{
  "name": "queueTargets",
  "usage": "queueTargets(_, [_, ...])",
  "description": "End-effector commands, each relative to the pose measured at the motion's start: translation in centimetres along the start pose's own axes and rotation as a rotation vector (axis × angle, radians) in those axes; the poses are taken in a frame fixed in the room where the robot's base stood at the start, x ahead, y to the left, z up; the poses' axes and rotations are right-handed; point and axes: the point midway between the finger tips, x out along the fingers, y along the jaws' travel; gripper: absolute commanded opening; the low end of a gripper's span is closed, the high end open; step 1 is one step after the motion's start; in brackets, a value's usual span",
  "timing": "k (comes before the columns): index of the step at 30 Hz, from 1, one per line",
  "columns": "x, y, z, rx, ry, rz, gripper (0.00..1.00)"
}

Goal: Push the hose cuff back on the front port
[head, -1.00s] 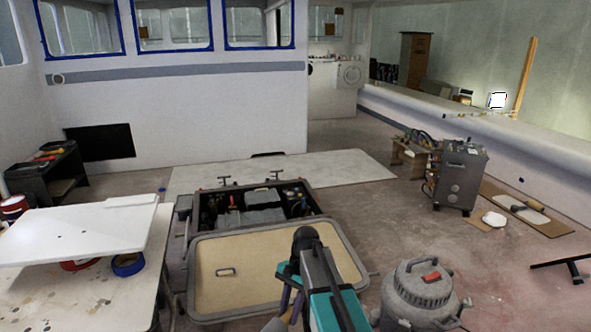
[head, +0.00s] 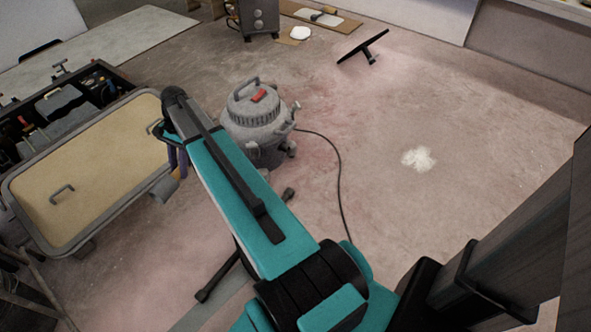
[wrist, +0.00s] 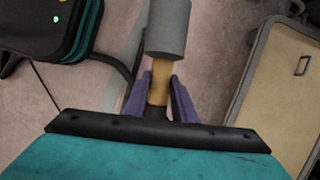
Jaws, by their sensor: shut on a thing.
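My gripper (wrist: 161,80) has purple fingers closed on the tan handle of a mallet-like tool (wrist: 168,30) with a grey cylindrical head. I cannot make out the hose cuff or the front port.
A tan hatch lid (head: 85,180) in a grey frame lies left of my gripper. An open equipment bay (head: 65,105) is behind it. A black cord (head: 338,170) runs from the vacuum across the floor. A black T-shaped piece (head: 362,46) lies farther back. The floor at right is mostly clear.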

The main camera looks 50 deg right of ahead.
Motion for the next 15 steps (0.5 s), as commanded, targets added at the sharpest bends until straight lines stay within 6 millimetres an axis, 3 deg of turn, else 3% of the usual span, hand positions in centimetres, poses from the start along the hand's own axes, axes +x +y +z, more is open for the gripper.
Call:
queueTargets(1, [1.0,0.2,-2.2,0.045,-0.001,-0.015,0.0])
queueTargets(15, [4.7,4.6,-18.7,0.465,-0.001,-0.171,0.0])
